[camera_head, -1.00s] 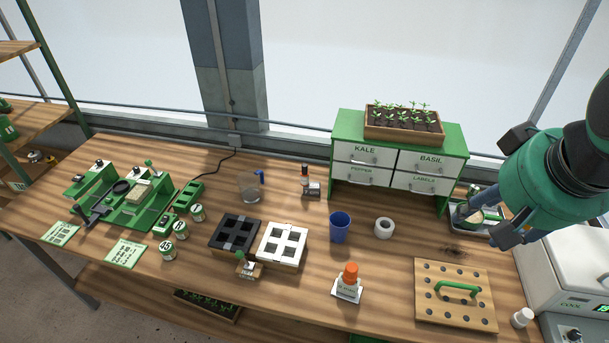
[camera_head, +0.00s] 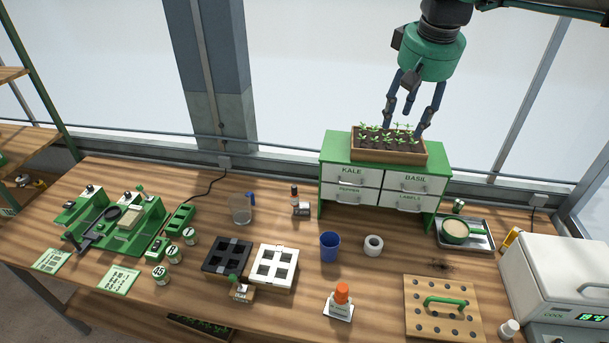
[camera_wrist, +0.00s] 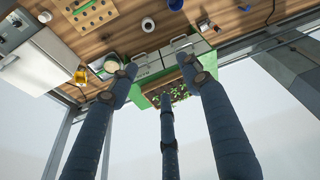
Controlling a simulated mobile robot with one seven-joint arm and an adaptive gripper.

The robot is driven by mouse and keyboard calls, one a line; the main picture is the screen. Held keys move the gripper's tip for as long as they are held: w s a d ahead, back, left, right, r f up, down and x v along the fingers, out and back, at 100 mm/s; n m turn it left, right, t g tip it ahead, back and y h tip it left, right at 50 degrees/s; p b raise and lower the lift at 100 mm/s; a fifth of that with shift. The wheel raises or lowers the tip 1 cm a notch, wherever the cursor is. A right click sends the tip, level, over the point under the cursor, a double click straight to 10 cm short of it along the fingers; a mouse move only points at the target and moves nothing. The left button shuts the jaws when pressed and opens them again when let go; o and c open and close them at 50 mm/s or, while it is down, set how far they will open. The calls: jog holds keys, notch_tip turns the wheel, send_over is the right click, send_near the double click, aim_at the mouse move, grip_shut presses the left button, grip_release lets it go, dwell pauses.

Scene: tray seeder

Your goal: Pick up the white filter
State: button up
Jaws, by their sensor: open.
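A short white ring-shaped piece with a dark hole (camera_head: 373,245) stands on the bench, right of the blue cup (camera_head: 330,247). It best fits the white filter, though I cannot tell for certain. It also shows near the top of the wrist view (camera_wrist: 148,24). My gripper (camera_head: 404,122) has three dark blue fingers, spread open and empty. In the head view it hangs over the seedling tray (camera_head: 372,154) on the green cabinet, well behind and above the white piece. In the wrist view the fingers (camera_wrist: 158,78) point towards the cabinet.
The green cabinet (camera_head: 328,178) stands behind the white piece. A metal tray (camera_head: 486,246) with a green sieve, a holed wooden board (camera_head: 414,288) and a white machine (camera_head: 560,270) lie right. An orange-capped bottle (camera_head: 342,300) stands in front. Bare wood surrounds the white piece.

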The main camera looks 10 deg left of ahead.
jog(key=w+a+n+p, duration=0.1)
jog(key=w+a+p, duration=0.1)
jog(key=w+a, duration=0.65)
jog(key=n+g+p, duration=0.3)
jog(key=n+p, duration=0.1)
jog(key=p, duration=0.1)
send_over(294, 187)
notch_tip(294, 187, down, 16)
jog(key=shift+h, duration=0.3)
notch_tip(294, 187, down, 23)
jog(key=shift+w+f, duration=0.1)
jog(key=shift+f, duration=0.1)
jog(key=shift+f, duration=4.3)
jog(key=shift+f, duration=0.1)
jog(key=shift+w+f+p, duration=0.2)
jog(key=shift+f+p, duration=0.15)
jog(key=shift+f, duration=2.15)
